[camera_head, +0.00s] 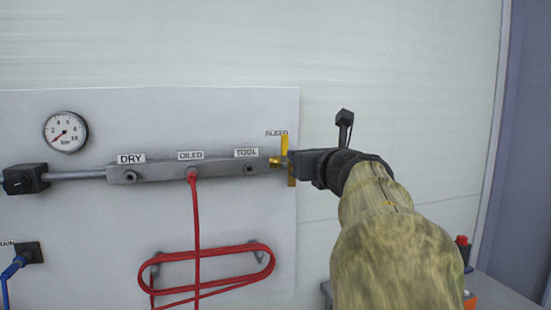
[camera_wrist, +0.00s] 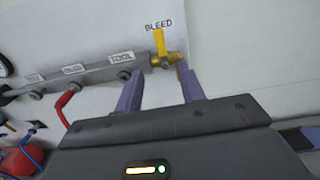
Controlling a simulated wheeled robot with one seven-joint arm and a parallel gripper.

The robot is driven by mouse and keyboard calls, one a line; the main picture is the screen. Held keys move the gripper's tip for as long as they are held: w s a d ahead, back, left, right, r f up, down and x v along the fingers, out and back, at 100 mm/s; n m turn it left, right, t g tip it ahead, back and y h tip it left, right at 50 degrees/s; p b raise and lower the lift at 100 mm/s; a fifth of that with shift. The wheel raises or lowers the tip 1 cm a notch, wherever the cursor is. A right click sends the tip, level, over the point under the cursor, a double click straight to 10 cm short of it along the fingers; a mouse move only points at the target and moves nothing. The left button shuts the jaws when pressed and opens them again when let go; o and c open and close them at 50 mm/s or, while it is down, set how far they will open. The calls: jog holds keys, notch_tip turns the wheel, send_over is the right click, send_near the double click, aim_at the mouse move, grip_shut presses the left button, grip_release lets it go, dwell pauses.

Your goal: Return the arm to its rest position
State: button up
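My arm (camera_head: 385,230), in a mottled tan cover, reaches in from the lower right in the head view. My gripper (camera_wrist: 160,76) is at the right end of the grey manifold (camera_head: 215,170), close to the BLEED valve. In the wrist view its two purple-grey fingers stand apart with an empty gap between them. The yellow valve lever (camera_wrist: 159,42) points up, just beyond the fingertips; it also shows in the head view (camera_head: 284,145). The right fingertip overlaps the brass valve body in the picture; I cannot tell whether they touch.
A pressure gauge (camera_head: 65,132) is on the pale panel (camera_head: 100,220). A red hose (camera_head: 196,230) runs from the OILED port to a coil below. A blue hose (camera_head: 10,270) is at lower left. A bench (camera_head: 500,297) with a red-topped item (camera_head: 462,244) stands at lower right.

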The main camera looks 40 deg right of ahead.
jog(key=shift+v, duration=0.9)
